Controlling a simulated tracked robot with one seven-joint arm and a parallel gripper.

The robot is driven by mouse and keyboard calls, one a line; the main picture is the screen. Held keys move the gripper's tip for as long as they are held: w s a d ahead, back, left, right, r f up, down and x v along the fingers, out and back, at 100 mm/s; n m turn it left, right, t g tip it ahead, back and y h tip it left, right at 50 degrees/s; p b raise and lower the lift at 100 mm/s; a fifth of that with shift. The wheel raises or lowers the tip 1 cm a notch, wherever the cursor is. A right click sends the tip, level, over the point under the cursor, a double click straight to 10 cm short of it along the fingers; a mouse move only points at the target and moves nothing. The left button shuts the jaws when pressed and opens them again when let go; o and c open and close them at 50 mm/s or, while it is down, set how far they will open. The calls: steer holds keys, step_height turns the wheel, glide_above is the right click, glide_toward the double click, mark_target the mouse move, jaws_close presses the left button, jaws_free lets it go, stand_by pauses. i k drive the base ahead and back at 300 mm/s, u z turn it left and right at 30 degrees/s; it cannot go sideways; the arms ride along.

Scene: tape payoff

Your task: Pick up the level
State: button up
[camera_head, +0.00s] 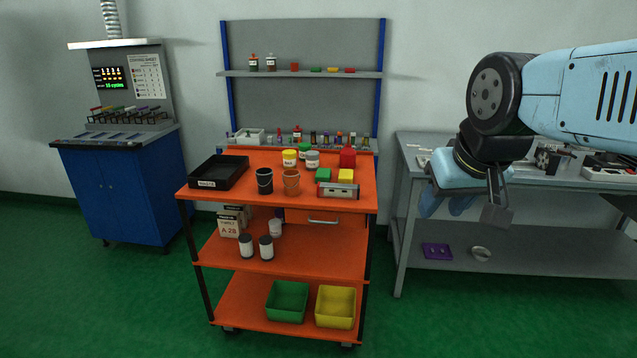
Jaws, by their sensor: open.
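A short grey bar with a red left end, which looks like the level (338,191), lies near the front right edge of the orange cart's top (225,205). It lies roughly left to right, in front of a green block and a yellow block. Its details are too small to read. My gripper (496,207) hangs empty and open at the right, in front of the grey workbench. It is well to the right of the level and apart from it. Its fingers are seen partly edge-on.
A red can (347,158), a dark cup (265,180), a brown cup (291,183), small jars and a black tray (219,172) share the cart top. A backboard with a shelf (300,74) stands behind. The grey workbench (408,180) stands right of the cart.

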mark_target(324, 190)
steer(key=z, duration=0.05)
steer(key=i, duration=0.9)
steer(key=z, duration=0.3)
